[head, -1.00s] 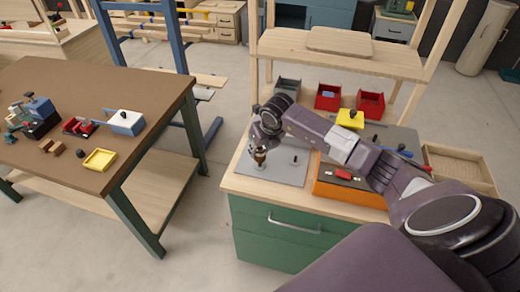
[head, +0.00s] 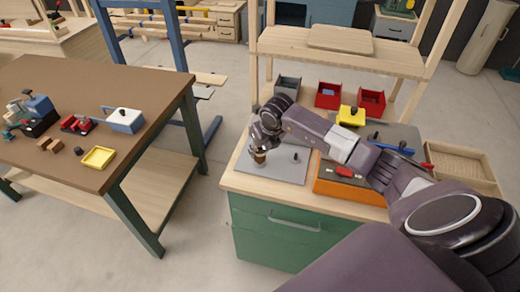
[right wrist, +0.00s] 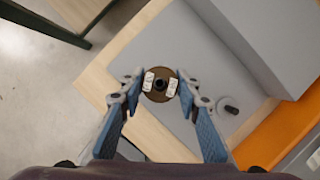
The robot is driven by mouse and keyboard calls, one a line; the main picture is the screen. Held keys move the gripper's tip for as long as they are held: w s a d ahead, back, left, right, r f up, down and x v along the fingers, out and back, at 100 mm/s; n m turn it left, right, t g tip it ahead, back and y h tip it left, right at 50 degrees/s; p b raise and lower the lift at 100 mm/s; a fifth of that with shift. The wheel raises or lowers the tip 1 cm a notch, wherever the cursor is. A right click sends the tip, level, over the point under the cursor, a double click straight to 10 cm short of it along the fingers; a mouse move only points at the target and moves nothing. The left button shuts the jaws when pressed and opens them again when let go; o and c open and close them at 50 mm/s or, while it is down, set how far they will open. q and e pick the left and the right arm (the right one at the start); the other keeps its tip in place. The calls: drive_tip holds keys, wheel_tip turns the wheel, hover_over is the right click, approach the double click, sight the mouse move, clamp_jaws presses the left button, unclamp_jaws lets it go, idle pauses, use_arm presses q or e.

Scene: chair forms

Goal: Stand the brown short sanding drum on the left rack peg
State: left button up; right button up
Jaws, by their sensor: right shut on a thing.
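My right gripper (head: 260,149) is shut on the brown short sanding drum (head: 260,158) above the left part of the grey rack plate (head: 277,175). In the right wrist view, the drum (right wrist: 158,97) is a round brown disc with a dark centre, between the pale fingertips of the gripper (right wrist: 160,83). The drum looks upright. The left peg is hidden by the drum and gripper; I cannot tell whether the drum is around it. The dark right peg (head: 296,156) stands bare and also shows in the right wrist view (right wrist: 229,105). My left gripper is out of view.
An orange tray (head: 343,185) stands right of the plate, with a red item (head: 344,171) in it. Red bins (head: 371,103) and a yellow box (head: 351,116) stand behind. A brown table (head: 75,75) with several items is at the left, across a floor gap.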

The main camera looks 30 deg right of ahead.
drive_tip(key=shift+f+b, duration=0.95)
drive_tip(key=shift+f, duration=0.2)
drive_tip(key=o, duration=1.2)
drive_tip(key=shift+o, duration=0.4)
drive_tip(key=o, duration=0.5)
drive_tip(key=shift+r, duration=0.1)
drive_tip(key=shift+r+p, duration=2.15)
drive_tip(key=shift+r, duration=1.3)
